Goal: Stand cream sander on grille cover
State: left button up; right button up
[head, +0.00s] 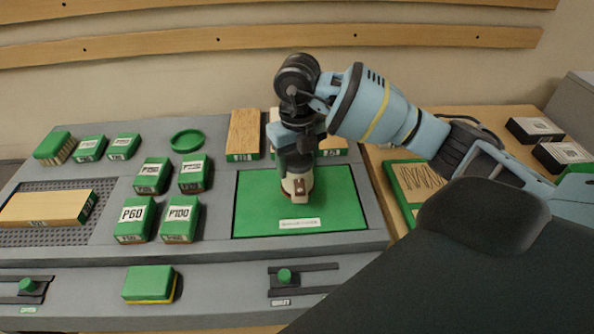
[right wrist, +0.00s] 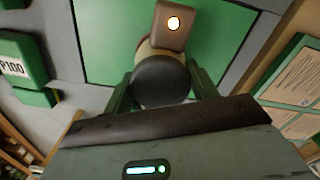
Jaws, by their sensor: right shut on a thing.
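The cream sander (head: 299,187) is upright on or just above the green mat at the right of the bench; I cannot tell whether it touches. My right gripper (head: 296,163) comes down from above and is shut on it. In the right wrist view, the sander's dark round top (right wrist: 162,82) sits between the two fingers (right wrist: 160,92), with its brown part (right wrist: 172,27) and a bright spot beyond. A dark perforated panel (head: 60,237), which looks like the grille cover, is at the far left, partly hidden under a wooden block (head: 45,207). My left gripper is out of view.
The green mat (head: 258,205) has a white label in front. Several green P-labelled boxes (head: 133,217) stand between mat and panel. Wooden blocks (head: 243,133) stand behind the mat, and a green ring (head: 187,141) lies left of them. A green-yellow block (head: 149,283) is at the front.

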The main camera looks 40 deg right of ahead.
jog(key=shift+a+f, duration=0.15)
jog(key=shift+f, duration=1.25)
jog(key=shift+f, duration=0.2)
jog(key=o, duration=1.1)
jog(key=shift+s, duration=0.1)
notch_tip(320, 180, up, 12)
jog(key=shift+r+p, duration=0.1)
jog(key=shift+p, duration=0.3)
